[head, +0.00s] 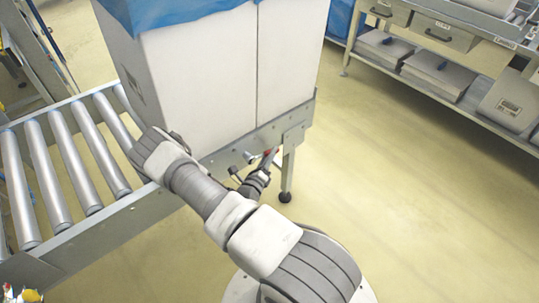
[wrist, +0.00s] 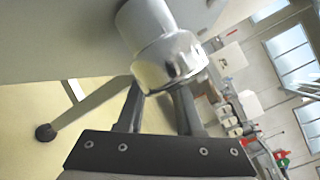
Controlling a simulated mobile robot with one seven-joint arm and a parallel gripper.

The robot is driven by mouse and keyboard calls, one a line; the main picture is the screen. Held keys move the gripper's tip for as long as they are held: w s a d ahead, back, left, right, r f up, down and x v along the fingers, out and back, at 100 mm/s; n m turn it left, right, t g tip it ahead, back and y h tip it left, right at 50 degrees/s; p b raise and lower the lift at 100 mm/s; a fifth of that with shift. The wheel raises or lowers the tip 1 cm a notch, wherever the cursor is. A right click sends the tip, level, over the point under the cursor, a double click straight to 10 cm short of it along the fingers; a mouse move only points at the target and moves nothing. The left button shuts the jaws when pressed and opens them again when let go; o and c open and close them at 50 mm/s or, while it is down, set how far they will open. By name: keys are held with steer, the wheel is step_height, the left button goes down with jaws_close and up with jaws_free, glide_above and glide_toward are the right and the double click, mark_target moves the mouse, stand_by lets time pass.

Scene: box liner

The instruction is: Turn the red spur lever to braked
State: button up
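The red spur lever (head: 268,152) shows only as a small red patch in the head view, on the side of the conveyor frame below the large white box. My gripper (head: 264,166) is at the lever, close against the frame; whether they touch is too small to tell. In the wrist view my gripper's two fingers (wrist: 160,95) stand apart, and a shiny metal cylinder (wrist: 165,55) covers their tips. No red part shows there, so what lies between the fingertips is hidden.
The white box (head: 205,75) with a blue liner (head: 165,12) stands on the conveyor frame. Bare rollers (head: 62,170) lie to the left. A frame leg (head: 287,175) stands just right of my gripper. A shelf with drawers (head: 440,45) is at the upper right; open floor (head: 400,170) lies between.

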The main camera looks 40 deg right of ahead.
jaws_close()
stand_by(1.2)
